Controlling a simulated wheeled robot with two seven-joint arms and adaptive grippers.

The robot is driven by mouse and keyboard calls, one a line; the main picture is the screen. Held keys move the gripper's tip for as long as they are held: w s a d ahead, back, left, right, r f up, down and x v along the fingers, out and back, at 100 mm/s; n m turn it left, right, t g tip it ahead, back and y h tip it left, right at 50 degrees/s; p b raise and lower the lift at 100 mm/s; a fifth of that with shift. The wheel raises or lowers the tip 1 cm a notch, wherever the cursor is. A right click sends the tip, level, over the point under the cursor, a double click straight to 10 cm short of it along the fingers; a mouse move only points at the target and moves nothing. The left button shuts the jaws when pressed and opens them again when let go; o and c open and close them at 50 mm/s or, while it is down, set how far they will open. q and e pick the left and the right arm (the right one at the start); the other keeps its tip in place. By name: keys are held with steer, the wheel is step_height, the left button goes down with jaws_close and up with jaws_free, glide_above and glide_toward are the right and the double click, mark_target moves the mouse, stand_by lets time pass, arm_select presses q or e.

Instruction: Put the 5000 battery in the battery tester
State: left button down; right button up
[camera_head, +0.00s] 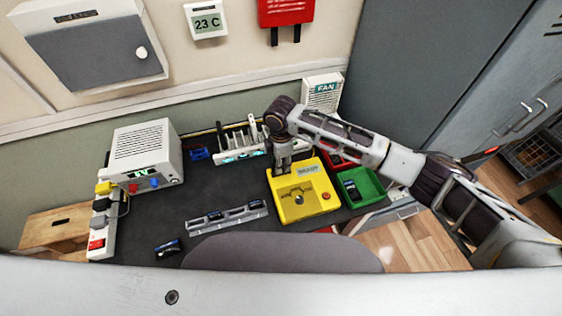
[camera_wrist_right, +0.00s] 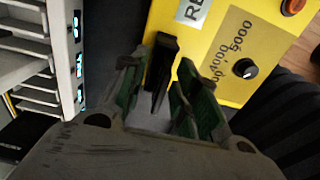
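A yellow device (camera_head: 300,203) stands right of the middle of the dark table; I take it for the battery tester. In the right wrist view it (camera_wrist_right: 221,73) shows a black dial beside the marks 4000 and 5000. My right gripper (camera_head: 283,167) points down at the device's back left corner. In the right wrist view its green-padded fingers (camera_wrist_right: 158,95) stand apart, with a narrow black piece (camera_wrist_right: 160,76) showing between them beside the yellow wall; I cannot tell what it is. I cannot make out a battery marked 5000. My left gripper is not in view.
A white slotted rack (camera_head: 239,157) stands close left of my right gripper. A green tray (camera_head: 371,185) with a phone and a red tray lie right of the device. A grey rail (camera_head: 205,224) with dark items lies in front, and a white boxy unit (camera_head: 148,150) stands left.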

steer(key=shift+r, duration=6.05)
steer(key=shift+f, duration=0.1)
